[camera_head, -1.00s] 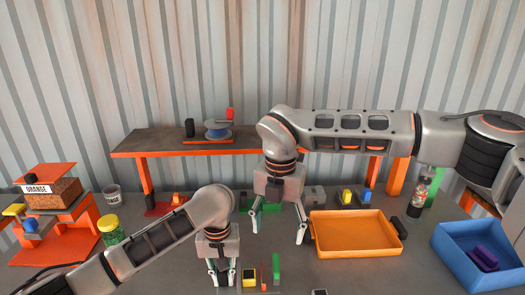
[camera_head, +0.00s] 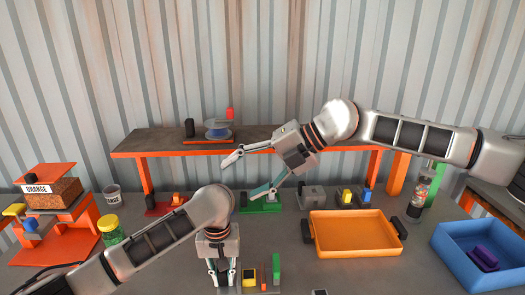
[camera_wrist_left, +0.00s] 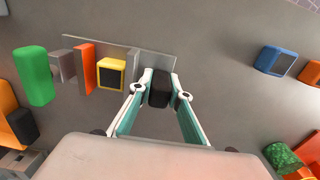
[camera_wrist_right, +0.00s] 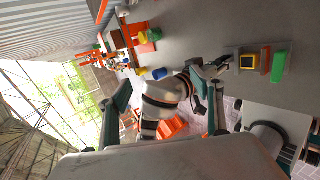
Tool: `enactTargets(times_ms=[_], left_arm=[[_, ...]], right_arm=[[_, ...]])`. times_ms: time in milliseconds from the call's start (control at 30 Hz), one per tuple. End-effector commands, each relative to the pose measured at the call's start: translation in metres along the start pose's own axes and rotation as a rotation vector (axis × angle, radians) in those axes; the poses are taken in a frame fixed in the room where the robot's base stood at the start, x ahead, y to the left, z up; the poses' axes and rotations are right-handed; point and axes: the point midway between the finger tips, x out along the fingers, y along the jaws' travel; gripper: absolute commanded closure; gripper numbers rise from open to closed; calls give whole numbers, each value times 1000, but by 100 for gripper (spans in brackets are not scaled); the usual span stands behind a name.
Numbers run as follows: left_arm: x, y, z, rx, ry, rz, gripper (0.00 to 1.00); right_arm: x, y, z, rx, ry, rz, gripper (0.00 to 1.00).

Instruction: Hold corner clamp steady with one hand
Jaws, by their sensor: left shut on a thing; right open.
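A low grey bar (camera_wrist_left: 120,50) lies on the bench in the left wrist view. Along it stand a yellow-and-black block (camera_wrist_left: 111,73), an orange upright (camera_wrist_left: 84,68) and a green block (camera_wrist_left: 35,75). I cannot tell for sure which of these parts form the corner clamp. My left gripper (camera_head: 222,280) points down at the front of the bench. Its fingers (camera_wrist_left: 163,84) are shut on a black block (camera_wrist_left: 160,90) at the bar's end. My right gripper (camera_head: 246,174) is open and empty, tilted to the left above the back of the bench. Its fingers also show in the right wrist view (camera_wrist_right: 152,55).
An orange tray (camera_head: 355,250) with dark handles and a blue bin (camera_head: 450,258) holding a purple piece are on the right. A raised shelf (camera_head: 165,140) runs behind.

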Motion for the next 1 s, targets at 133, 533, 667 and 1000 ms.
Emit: enactTargets(times_ms=[133,533,667,1000], left_arm=[[-1,0,0,-1,1,0,100],[-1,0,0,-1,1,0,100],[-1,0,0,-1,1,0,100],[-1,0,0,-1,1,0,100]], right_arm=[[7,14,7,80,-8,137,35],[-5,32,52,332,-83,475,35],[-15,27,71,419,-121,570,35],[-36,7,108,574,-201,719,35]])
